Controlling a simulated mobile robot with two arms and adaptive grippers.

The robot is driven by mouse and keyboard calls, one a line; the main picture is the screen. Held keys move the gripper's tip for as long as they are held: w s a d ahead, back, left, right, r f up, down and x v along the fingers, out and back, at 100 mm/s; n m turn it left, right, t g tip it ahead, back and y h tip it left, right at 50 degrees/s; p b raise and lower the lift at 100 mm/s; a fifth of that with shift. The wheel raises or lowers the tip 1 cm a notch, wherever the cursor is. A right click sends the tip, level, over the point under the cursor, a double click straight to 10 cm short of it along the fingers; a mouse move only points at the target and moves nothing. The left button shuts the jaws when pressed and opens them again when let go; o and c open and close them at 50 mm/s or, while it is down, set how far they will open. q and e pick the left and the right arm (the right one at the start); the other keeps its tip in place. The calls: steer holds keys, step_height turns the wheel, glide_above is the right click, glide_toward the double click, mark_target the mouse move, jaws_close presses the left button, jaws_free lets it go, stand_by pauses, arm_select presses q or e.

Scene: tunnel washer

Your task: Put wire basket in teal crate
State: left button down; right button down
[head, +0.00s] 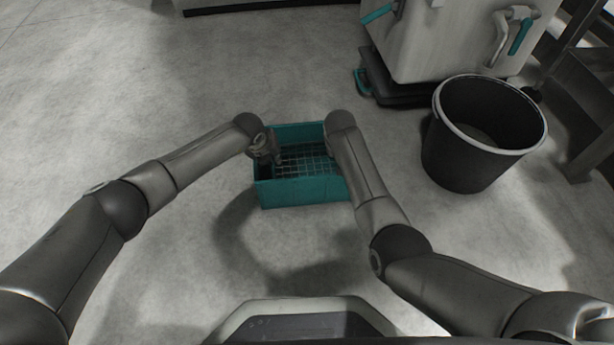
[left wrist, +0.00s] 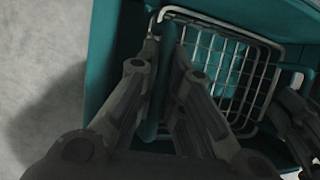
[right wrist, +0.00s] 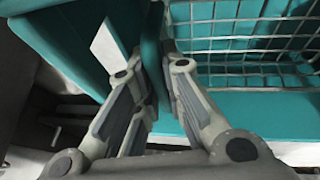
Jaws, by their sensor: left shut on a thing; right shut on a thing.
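The teal crate (head: 303,192) stands on the floor in the middle of the head view. The wire basket (head: 308,160) shows within its walls; I cannot tell whether it touches the crate's bottom. In the left wrist view, the basket's grid (left wrist: 225,65) lies between teal walls. My left gripper (head: 268,153) is at the crate's left side, with its fingers (left wrist: 165,50) shut on the basket's dark teal handle. My right gripper (right wrist: 156,60) is shut on the basket's other handle, beside the wire mesh (right wrist: 250,40). In the head view my right arm mostly hides this gripper.
A black bin (head: 474,160) with a pale rim stands on the floor to the right of the crate. A light grey machine (head: 440,40) on a dark base is behind it. The grey floor (head: 120,120) to the left is clear.

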arm_select(q)
steer(key=shift+f, duration=0.5)
arm_select(e)
steer(key=shift+d+f, duration=0.1)
steer(key=shift+f, duration=0.35)
arm_select(q)
steer(key=c, duration=1.5)
jaws_free()
steer(key=shift+a, duration=0.1)
steer(key=shift+c, duration=0.2)
arm_select(e)
steer(key=c, duration=1.5)
jaws_free()
steer(key=shift+c, duration=0.2)
arm_select(q)
steer(key=shift+a, duration=0.1)
